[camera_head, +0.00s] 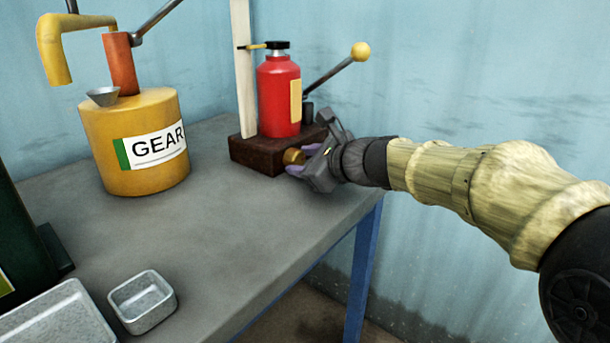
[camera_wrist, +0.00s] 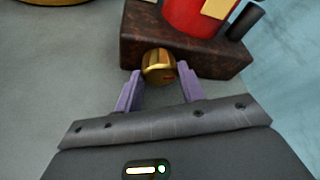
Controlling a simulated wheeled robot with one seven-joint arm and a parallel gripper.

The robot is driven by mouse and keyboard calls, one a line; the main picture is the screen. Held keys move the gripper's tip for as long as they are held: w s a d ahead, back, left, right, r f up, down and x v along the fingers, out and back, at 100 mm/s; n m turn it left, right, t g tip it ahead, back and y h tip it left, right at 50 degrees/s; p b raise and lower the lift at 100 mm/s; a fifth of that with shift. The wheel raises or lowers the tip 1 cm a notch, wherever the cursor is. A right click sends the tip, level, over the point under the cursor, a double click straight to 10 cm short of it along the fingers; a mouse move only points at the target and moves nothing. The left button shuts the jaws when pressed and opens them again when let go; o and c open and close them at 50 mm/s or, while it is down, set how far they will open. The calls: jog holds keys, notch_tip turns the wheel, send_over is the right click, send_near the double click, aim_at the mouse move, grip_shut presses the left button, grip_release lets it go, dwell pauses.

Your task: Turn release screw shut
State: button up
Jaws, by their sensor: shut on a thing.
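The release screw (camera_head: 292,156) is a round brass knob on the front of a dark brown base block (camera_head: 252,155). In the wrist view the screw (camera_wrist: 158,63) shows ridges and a small red mark. My gripper (camera_head: 301,160) reaches in from the right. In the wrist view its purple fingers (camera_wrist: 160,72) stand on either side of the screw, shut on it. The finger contact is partly hard to see. A red bottle (camera_head: 279,95) with a black cap stands upright on the block, beside a lever with a yellow ball (camera_head: 360,51).
A yellow gear oil can (camera_head: 135,170) with a pump and a small funnel stands left of the block. A small metal tray (camera_head: 142,300) and a larger one (camera_head: 60,318) lie at the front left. The grey tabletop (camera_head: 225,220) between is clear. A blue wall stands behind.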

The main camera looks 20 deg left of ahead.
jog(key=shift+f+n+t+b, duration=0.15)
jog(key=shift+n+t+b, duration=0.15)
jog(key=shift+n+b, duration=0.15)
jog(key=o, duration=1)
jog(key=shift+s+r+p, duration=0.1)
jog(key=shift+r+p, duration=0.1)
jog(key=shift+p, duration=0.25)
